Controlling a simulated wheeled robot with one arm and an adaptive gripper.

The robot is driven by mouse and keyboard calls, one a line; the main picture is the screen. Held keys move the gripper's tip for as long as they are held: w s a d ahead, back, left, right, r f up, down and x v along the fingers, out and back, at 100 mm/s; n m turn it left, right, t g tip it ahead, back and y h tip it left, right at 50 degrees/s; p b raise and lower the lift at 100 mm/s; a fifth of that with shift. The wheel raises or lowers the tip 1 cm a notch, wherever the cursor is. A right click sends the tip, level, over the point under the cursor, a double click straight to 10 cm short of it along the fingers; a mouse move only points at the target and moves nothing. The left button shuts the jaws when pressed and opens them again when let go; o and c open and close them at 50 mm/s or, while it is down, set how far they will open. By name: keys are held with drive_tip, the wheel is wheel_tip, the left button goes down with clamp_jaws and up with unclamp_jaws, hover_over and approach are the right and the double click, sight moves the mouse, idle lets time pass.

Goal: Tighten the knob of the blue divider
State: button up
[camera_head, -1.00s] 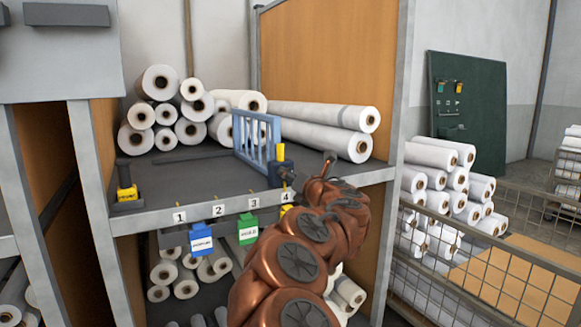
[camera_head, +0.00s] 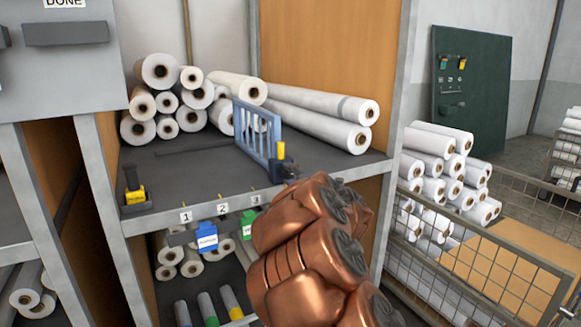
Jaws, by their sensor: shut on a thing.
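The blue divider (camera_head: 257,138) stands upright on the grey shelf (camera_head: 190,180), a barred panel running front to back. A yellow and dark clamp piece (camera_head: 281,152) sits at its front end. My copper-coloured arm comes up from the bottom right. My gripper (camera_head: 290,170) is at the foot of that front end, small and dark, mostly hidden behind my arm. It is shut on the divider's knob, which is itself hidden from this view.
White rolls (camera_head: 165,100) are stacked left of the divider, and long rolls (camera_head: 320,115) lie to its right. A yellow and black piece (camera_head: 134,192) stands at the shelf's left front. Blue (camera_head: 206,238) and green (camera_head: 247,226) tags hang below the numbered edge. A wire cage (camera_head: 480,250) stands right.

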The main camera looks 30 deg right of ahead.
drive_tip(key=m+p, duration=0.1)
drive_tip(key=m, duration=0.1)
drive_tip(key=m+p, duration=0.1)
drive_tip(key=p, duration=0.1)
drive_tip(key=m+p, duration=0.1)
drive_tip(key=m, duration=0.1)
drive_tip(key=shift+r+m+p, duration=0.25)
drive_tip(key=shift+m+p, duration=0.05)
drive_tip(key=shift+f+m+p, duration=0.15)
drive_tip(key=shift+m+p, duration=0.6)
drive_tip(key=shift+m, duration=0.3)
drive_tip(key=shift+f+m+p, duration=0.1)
drive_tip(key=shift+m+p, duration=0.6)
drive_tip(key=shift+m, duration=0.35)
drive_tip(key=o, duration=1.1)
drive_tip(key=shift+o, duration=0.2)
drive_tip(key=shift+s, duration=0.1)
drive_tip(key=s, duration=0.7)
drive_tip(key=shift+s+a, duration=0.15)
drive_tip(key=shift+a, duration=0.15)
